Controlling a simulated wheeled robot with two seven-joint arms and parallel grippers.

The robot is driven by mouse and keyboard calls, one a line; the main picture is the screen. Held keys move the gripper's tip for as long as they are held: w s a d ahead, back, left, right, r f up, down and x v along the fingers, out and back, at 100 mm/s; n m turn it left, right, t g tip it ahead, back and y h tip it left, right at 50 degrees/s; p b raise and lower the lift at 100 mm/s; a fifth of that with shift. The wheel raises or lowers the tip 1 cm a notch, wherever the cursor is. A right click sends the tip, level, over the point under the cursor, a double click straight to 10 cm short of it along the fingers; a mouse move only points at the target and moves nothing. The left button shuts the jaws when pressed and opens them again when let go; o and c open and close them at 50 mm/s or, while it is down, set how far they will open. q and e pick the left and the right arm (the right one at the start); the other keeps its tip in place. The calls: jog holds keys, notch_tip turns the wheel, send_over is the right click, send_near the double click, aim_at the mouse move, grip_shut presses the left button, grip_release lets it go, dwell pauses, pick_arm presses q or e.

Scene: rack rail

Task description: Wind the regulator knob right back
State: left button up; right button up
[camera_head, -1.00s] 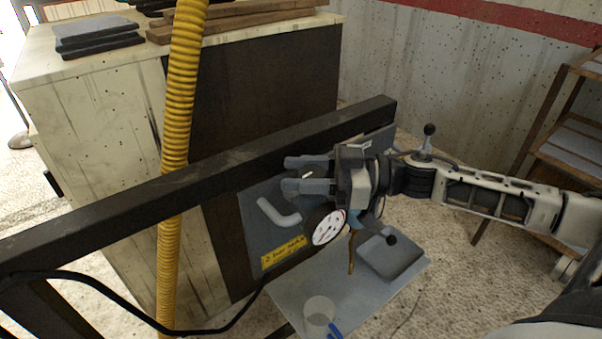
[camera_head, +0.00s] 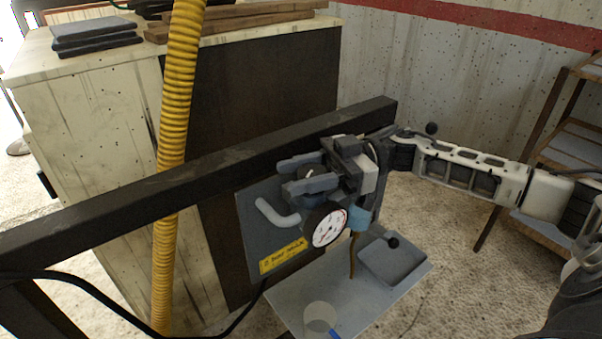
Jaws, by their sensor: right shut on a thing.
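The regulator is mounted on a grey panel (camera_head: 262,240) under the black rail. Its round white gauge (camera_head: 329,229) faces me, with a light grey bent pipe (camera_head: 277,214) to its left. My right gripper (camera_head: 305,176) comes in from the right above the gauge. Its two grey fingers point left and are shut on the regulator knob, which is mostly hidden between them. The wrist is tilted and covers part of the regulator body. My left gripper is not in view.
Below are a grey shelf (camera_head: 345,290), a clear cup (camera_head: 320,316) and a dark grey tray (camera_head: 393,258). A wooden rack (camera_head: 560,150) stands at the right.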

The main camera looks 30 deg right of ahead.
aim_at(302, 173)
jog(key=o, duration=1)
jog(key=shift+r, duration=0.35)
notch_tip(302, 173, up, 3)
jog(key=shift+f, duration=0.1)
jog(key=s+a+r, duration=0.2)
jog(key=s+r, duration=0.1)
jog(key=s, duration=0.1)
jog(key=s+a+r, duration=0.2)
jog(key=s+r, duration=0.1)
jog(key=s, duration=0.1)
jog(key=s+a+r, duration=0.3)
jog(key=s, duration=0.1)
jog(key=shift+s+r+b, duration=0.1)
jog(key=shift+r+b, duration=0.15)
jog(key=shift+b, duration=0.1)
jog(key=shift+c, duration=0.2)
